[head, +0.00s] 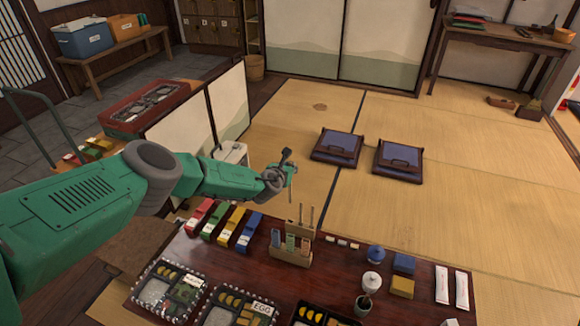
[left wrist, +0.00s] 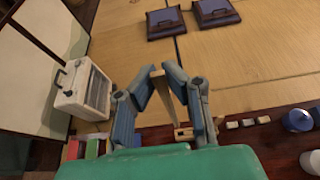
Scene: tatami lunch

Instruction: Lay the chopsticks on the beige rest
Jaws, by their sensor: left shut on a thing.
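My left gripper (head: 289,166) is above the far edge of the dark table, shut on a pale, stick-like piece that looks like the chopsticks (left wrist: 166,90). In the left wrist view the piece slants down between the two blue-grey fingers (left wrist: 165,72). Whether it is one stick or a pair, I cannot tell. Small pale rests (head: 342,242) lie in a short row on the table, below and right of the gripper. The row also shows in the left wrist view (left wrist: 247,122). Which rest is the beige one is hard to tell. My right gripper is out of view.
A wooden holder (head: 290,256) with coloured items and upright sticks stands left of the rests. Coloured boxes (head: 233,226) line the table's far left. A blue lidded pot (head: 375,254) and stacked boxes (head: 403,275) stand right of the rests. Bento boxes (head: 235,308) fill the front.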

